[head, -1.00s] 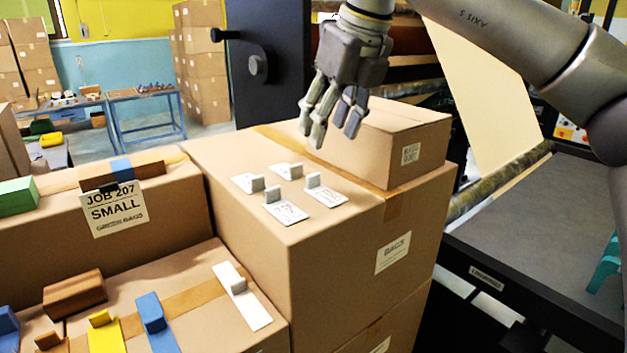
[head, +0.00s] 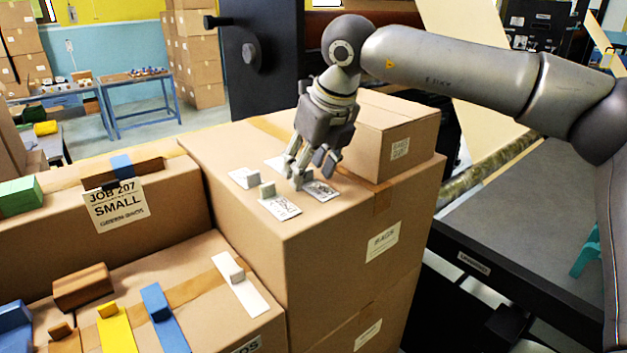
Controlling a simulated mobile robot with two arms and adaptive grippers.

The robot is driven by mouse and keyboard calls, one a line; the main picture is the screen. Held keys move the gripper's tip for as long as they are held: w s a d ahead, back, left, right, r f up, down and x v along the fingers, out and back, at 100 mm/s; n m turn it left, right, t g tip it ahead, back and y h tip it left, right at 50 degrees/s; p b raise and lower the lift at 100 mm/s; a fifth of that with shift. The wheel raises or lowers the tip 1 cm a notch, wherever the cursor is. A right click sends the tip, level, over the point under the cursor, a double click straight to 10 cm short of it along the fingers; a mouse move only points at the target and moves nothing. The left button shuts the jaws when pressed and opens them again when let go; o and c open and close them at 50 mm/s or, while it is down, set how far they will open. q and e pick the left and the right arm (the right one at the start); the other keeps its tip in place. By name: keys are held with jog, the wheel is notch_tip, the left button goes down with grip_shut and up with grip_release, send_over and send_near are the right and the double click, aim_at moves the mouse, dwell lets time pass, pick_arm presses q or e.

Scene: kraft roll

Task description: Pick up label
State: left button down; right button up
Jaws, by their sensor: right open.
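Several white labels with small grey blocks on them lie on top of a large cardboard box (head: 225,150). The front label (head: 281,207) and the left label (head: 243,178) show well. The back label (head: 275,162) is partly behind my fingers. My right gripper (head: 309,174) points down, open, over the right label (head: 321,190). Its fingers hide that label's grey block, and I cannot tell if they touch it. My left gripper is not in view.
A smaller box (head: 399,133) stands just behind and right of the labels. A lower box at left carries a "JOB 207 SMALL" sign (head: 117,205). Colored pieces, such as a yellow one (head: 116,330), lie on the front left box. A dark machine table (head: 530,210) is at right.

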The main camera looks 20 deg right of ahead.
jog(key=c, duration=0.8)
jog(key=shift+r, duration=0.2)
